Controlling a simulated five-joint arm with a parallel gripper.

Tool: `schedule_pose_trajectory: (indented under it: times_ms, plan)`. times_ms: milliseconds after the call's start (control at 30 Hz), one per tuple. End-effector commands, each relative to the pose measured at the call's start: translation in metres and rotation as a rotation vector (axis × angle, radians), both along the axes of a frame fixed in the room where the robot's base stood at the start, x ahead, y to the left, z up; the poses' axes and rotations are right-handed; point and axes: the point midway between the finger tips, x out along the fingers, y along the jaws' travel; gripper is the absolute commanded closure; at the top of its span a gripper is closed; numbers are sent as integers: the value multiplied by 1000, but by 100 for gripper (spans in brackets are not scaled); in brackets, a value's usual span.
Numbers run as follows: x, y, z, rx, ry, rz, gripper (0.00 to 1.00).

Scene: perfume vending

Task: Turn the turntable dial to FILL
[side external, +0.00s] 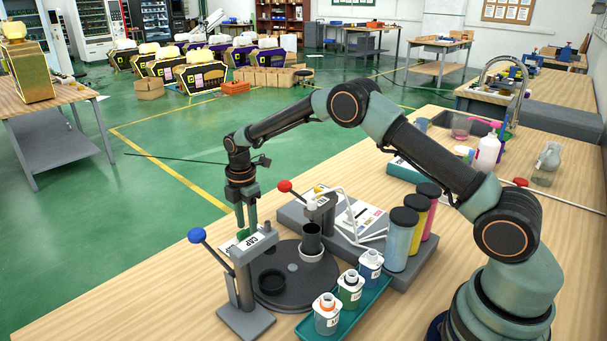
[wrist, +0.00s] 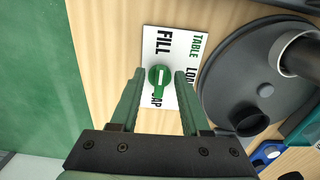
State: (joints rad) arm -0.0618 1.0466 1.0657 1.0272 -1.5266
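The green dial (wrist: 159,78) sits on a white label plate (wrist: 150,55) in the wrist view. FILL, TABLE, LOAD and a partly covered CAP are printed on the plate. The dial has a short white mark, and its green handle extends down the picture towards CAP. My gripper (wrist: 158,75) is open, with one finger to each side of the dial; contact is not visible. In the side view my gripper (side external: 246,228) points down above the dial, which is mostly hidden. The dark turntable (side external: 295,298) is to the right of it; it also shows in the wrist view (wrist: 235,75).
A blue-knobbed lever stand (side external: 242,280) labelled CAP stands close in front of my gripper. A red-knobbed lever (side external: 284,186) stands behind the turntable. A teal tray (side external: 350,318) with bottles is at the right front. Bare wood lies left of the label plate.

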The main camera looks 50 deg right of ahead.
Motion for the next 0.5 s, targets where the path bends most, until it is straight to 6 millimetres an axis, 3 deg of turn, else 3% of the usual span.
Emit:
schedule_pose_trajectory:
  times_ms: [267,500]
  plan:
    - [0,-1,10,0,0,-2,54]
    - [1,0,55,0,-4,-1,54]
